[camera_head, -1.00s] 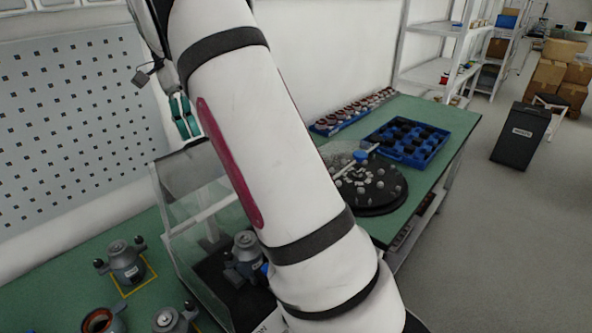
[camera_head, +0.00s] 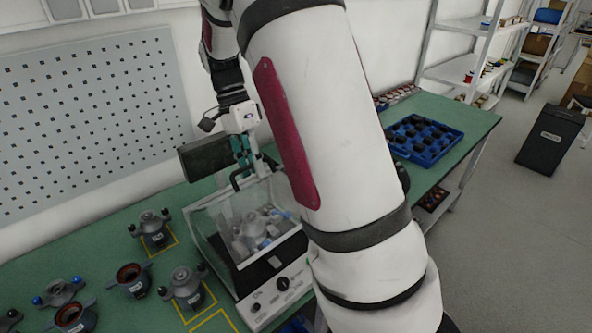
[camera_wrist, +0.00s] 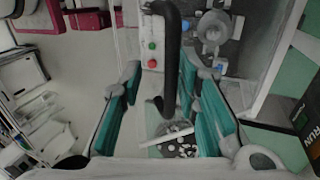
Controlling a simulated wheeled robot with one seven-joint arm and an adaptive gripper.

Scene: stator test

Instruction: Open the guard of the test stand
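The test stand (camera_head: 270,290) is a white box with knobs on its sloped front, on the green bench. Its clear guard (camera_head: 218,213) is down over the stand, with a grey stator (camera_head: 256,232) visible inside. A black bar handle (camera_head: 238,181) stands at the guard's upper edge. My gripper (camera_head: 241,152) points down just above the handle. In the wrist view, my gripper (camera_wrist: 160,72) has its teal fingers apart, with the black handle (camera_wrist: 166,62) between them in the picture. I see no finger touching the handle; the exact depth is unclear.
A dark screen (camera_head: 207,156) stands close behind the stand, left of my gripper. Several stators, one being a grey stator (camera_head: 153,228), stand to the left. A blue tray (camera_head: 424,140) sits at the right. My arm hides the bench beside the stand.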

